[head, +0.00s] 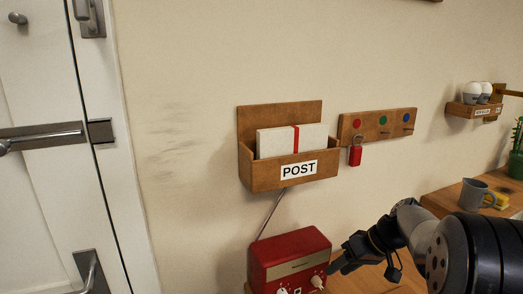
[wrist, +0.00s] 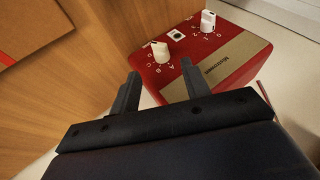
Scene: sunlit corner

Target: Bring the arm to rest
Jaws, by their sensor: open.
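My arm reaches in from the lower right of the head view. My gripper (head: 342,262) is beside the right side of a red radio (head: 290,248). In the wrist view my gripper (wrist: 160,80) has its two fingers apart with nothing held between them. The radio (wrist: 205,62) shows there past the fingertips, with a white lettered knob (wrist: 160,52) just beyond them and a second white knob (wrist: 207,20) further right. I cannot tell whether the fingers touch the radio.
A wooden post box (head: 260,176) with white envelopes hangs above the radio. Right of it is a hook rail (head: 350,124) with a red key tag (head: 355,156). A grey mug (head: 477,194) stands on a wooden surface at right. A white door (head: 40,190) is at left.

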